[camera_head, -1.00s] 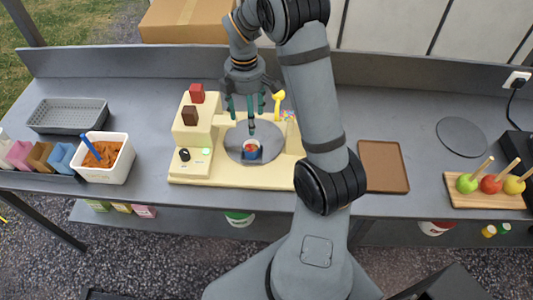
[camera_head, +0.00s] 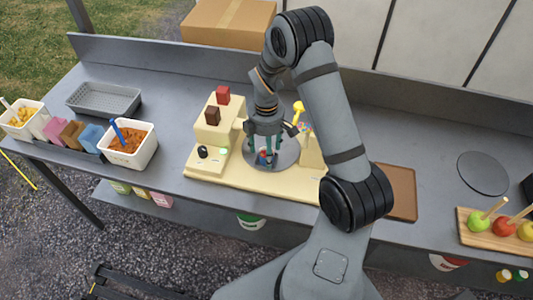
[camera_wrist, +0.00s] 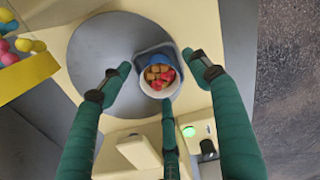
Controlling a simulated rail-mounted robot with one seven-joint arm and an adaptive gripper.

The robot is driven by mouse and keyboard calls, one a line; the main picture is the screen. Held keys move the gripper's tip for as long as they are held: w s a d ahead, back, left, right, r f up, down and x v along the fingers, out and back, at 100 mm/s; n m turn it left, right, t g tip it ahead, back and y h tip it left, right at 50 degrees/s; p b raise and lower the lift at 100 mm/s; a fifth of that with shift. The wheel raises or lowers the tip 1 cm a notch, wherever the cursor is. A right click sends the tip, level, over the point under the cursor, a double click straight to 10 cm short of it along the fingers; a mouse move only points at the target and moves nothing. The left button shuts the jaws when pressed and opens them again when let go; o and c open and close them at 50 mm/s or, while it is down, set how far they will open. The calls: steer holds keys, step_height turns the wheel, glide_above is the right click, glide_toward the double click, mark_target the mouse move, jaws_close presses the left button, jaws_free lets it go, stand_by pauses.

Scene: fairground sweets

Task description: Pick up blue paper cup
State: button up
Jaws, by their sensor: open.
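In the head view the cup (camera_head: 265,160) shows small and partly covered by my fingers. My gripper (camera_head: 264,147) is low over the plate. Its green fingers are open and spread around the cup in the wrist view (camera_wrist: 157,74), with nothing held. I cannot tell whether any fingertip touches the cup.
Pink, brown and blue packets (camera_head: 88,138) stand by an orange-filled tub (camera_head: 146,152) at left. Toffee apples (camera_head: 478,221) stand at right.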

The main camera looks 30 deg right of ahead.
steer(key=shift+f, duration=0.5)
steer(key=shift+c, duration=0.5)
steer(key=c, duration=1.1)
steer(key=shift+c, duration=0.6)
steer(key=shift+r, duration=0.15)
